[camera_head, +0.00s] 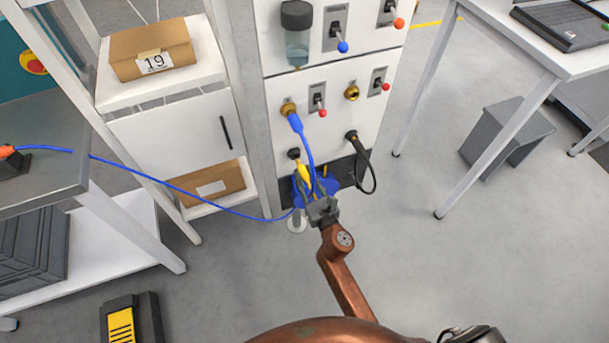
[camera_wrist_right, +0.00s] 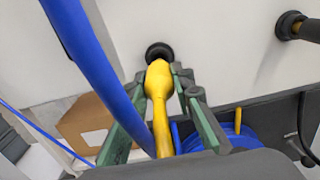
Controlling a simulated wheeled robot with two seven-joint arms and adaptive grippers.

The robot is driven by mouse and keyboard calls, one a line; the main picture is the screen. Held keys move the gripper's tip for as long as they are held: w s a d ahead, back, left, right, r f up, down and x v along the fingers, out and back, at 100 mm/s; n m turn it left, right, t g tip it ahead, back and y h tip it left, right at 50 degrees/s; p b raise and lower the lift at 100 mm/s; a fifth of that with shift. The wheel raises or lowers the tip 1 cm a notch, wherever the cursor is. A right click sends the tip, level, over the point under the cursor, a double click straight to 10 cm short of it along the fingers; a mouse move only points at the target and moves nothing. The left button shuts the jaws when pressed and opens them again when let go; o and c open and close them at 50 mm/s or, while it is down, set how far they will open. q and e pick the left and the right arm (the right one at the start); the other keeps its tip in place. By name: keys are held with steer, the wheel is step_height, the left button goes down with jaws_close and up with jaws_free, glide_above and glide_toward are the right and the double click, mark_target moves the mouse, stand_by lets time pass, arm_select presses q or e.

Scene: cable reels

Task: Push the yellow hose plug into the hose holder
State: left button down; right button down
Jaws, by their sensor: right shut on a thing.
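The yellow hose plug (camera_head: 304,173) is in my right gripper (camera_head: 305,187), in front of the white panel. In the right wrist view the plug (camera_wrist_right: 158,78) points up, and its yellow hose runs down between the two green-grey fingers of the gripper (camera_wrist_right: 165,75). The hose holder (camera_head: 294,154) is a round black socket on the panel. It shows right past the plug's tip in the wrist view (camera_wrist_right: 158,50). The tip overlaps the holder's lower edge; I cannot tell how deep it sits. My left gripper is out of view.
A blue hose (camera_head: 306,140) hangs from a brass fitting (camera_head: 288,109) close by the plug. A blue reel (camera_head: 327,186) sits below the holder. A black plug with cable (camera_head: 354,140) is to the right. Valves with levers are above; the floor right of my arm is clear.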

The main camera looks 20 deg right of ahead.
mark_target(301, 169)
steer(key=shift+w, duration=1.6)
stand_by(0.5)
steer(key=c, duration=1.6)
jaws_free()
steer(key=shift+s, duration=0.1)
steer(key=s, duration=1.2)
steer(key=shift+d, duration=0.15)
